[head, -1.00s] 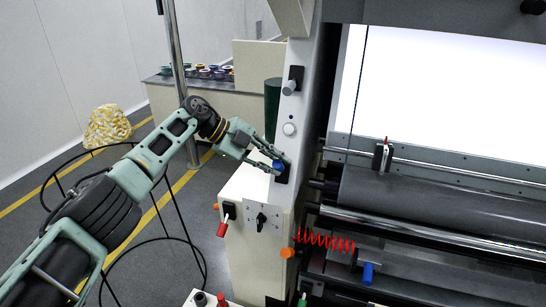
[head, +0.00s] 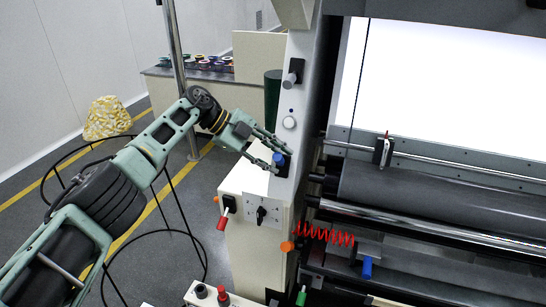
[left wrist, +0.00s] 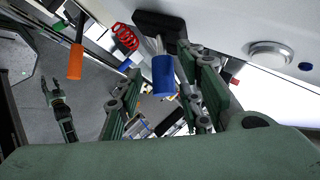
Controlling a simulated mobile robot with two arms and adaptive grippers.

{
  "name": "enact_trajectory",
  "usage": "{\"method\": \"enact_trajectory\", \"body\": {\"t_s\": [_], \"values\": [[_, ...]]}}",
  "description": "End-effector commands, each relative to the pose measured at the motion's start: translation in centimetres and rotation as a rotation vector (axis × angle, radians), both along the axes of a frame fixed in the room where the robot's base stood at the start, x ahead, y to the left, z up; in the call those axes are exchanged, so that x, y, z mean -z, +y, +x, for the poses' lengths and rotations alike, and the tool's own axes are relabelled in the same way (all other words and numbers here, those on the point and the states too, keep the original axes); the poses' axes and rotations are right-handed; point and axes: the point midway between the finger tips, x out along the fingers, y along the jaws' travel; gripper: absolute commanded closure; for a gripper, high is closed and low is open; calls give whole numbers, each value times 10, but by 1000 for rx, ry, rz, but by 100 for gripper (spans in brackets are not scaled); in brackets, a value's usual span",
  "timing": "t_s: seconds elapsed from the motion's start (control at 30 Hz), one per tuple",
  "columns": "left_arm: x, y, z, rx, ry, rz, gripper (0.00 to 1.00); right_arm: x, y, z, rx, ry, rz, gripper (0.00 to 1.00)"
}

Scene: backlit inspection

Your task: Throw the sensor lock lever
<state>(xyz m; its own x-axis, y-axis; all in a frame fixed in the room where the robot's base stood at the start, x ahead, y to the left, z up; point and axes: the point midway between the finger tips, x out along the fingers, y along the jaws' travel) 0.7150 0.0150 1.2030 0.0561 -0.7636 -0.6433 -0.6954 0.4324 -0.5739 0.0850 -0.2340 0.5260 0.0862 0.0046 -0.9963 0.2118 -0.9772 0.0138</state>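A blue-capped lever (head: 279,160) on a black base sits on the pale machine column, beside the roller bay. No label shows, so I cannot confirm it is the sensor lock lever. My left gripper (head: 280,158) is at this lever. In the left wrist view the blue cap (left wrist: 163,76) lies between the fingers of my left gripper (left wrist: 165,70), which stand apart with a gap on each side. My right gripper (left wrist: 51,88) shows small and far off in the left wrist view, its fingers apart and empty; it is out of the head view.
A round white button (head: 289,123) and a black switch (head: 293,72) are above the lever. Below are a red-handled lever (head: 223,219), a rotary switch (head: 261,214), an orange knob (head: 287,246) and a red coiled cable (head: 328,236). Another blue handle (head: 367,267) hangs by the rollers.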

Motion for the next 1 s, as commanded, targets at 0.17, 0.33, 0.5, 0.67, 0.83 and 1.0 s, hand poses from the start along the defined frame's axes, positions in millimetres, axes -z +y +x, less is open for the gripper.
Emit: {"method": "enact_trajectory", "body": {"t_s": [0.17,0.33,0.5,0.67,0.83,1.0], "values": [[-2,0,1,0,-3,-2,66,0,0,5,-2,-8,0,60],[-13,13,1,-1,-6,-2,66,0,-1,5,-2,-7,-1,60],[-35,41,-1,-4,-6,-1,66,0,-1,4,-2,-6,-1,60],[-57,66,-4,-2,-4,-1,66,0,-1,4,-1,-5,-1,60],[-71,84,-6,-2,-2,0,66,0,-1,4,-1,-5,-1,60],[-77,92,-7,0,-1,-1,66,0,-1,3,-1,-5,-1,60]]}}
